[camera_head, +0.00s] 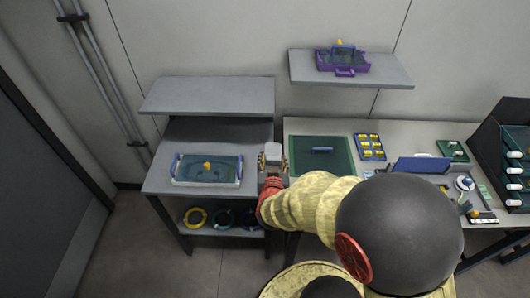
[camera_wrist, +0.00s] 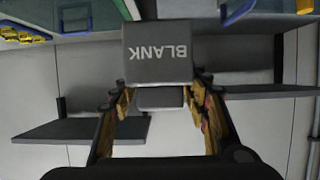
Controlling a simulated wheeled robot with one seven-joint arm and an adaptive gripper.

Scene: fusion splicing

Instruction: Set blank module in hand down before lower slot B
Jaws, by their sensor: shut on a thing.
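The blank module (camera_wrist: 157,50) is a grey block marked BLANK, and the word appears upside down in the wrist view. My gripper (camera_wrist: 160,96) is shut on it, with a finger on each side of its narrower end. In the head view, the grey module (camera_head: 272,149) shows between the fingers of my gripper (camera_head: 272,161), in front of the gap between the left shelf unit and the right workbench. I cannot make out a marked lower slot B in either view.
The left shelf unit (camera_head: 154,186) holds a clear tray (camera_head: 205,180) with blue handles; coloured rings lie on its lower shelf. The workbench (camera_head: 300,126) carries a green mat (camera_head: 333,145) and a yellow-celled blue tray (camera_head: 369,147). A wall shelf (camera_head: 385,75) bears a purple case (camera_head: 343,61).

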